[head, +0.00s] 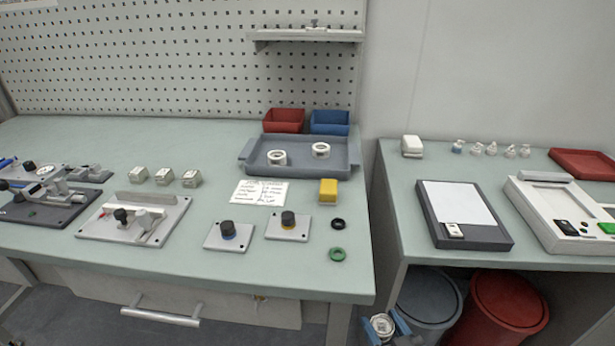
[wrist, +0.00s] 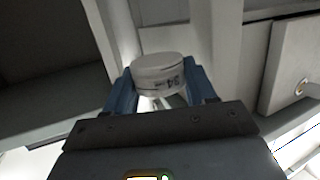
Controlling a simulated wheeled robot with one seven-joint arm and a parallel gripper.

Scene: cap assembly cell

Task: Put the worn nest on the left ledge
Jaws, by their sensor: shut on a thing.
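My gripper (head: 384,330) is low at the bottom of the head view, in front of the bench and below its top. Its blue fingers are shut on a white round nest (head: 381,324). In the wrist view the nest (wrist: 158,68) sits between both fingers, with dark print on its side that I cannot read for sure. Two similar white ring-shaped pieces (head: 277,158) (head: 321,150) stand in the grey-blue tray (head: 255,171). A narrow grey ledge (head: 280,36) is fixed to the pegboard, with a small fitting on it. I cannot tell whether it is the left ledge.
The bench top (head: 300,275) carries fixtures at the left, two knob plates, a yellow block (head: 328,190) and rings. A side table (head: 405,190) stands right, with a grey bin (head: 425,300) and red bin (head: 505,312) below. A drawer handle (head: 160,317) juts from the bench front.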

